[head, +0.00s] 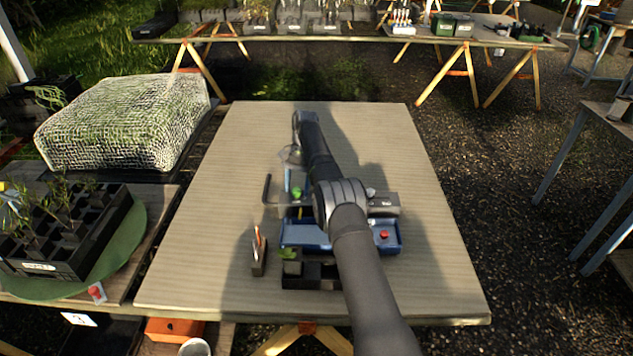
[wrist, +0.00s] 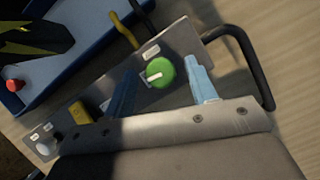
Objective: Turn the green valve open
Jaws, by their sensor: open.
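The green valve (wrist: 160,72) is a round green knob with a pale mark on its face, set on a grey panel (wrist: 185,45) with small labels. It also shows in the head view (head: 297,192), just left of my arm. My gripper (wrist: 162,82) is open, with a shaded blue finger on the left of the valve and a lit pale blue finger on its right. The valve lies between the fingers in the picture. I cannot tell whether either finger touches it. In the head view my arm hides most of the gripper and part of the panel.
A yellow knob (wrist: 80,112) and a whitish knob (wrist: 44,148) share the panel. A dark bent handle (wrist: 262,75) stands at its right end. A blue tray (head: 300,232) with a red knob (head: 385,234) lies in front. The table's far part is clear.

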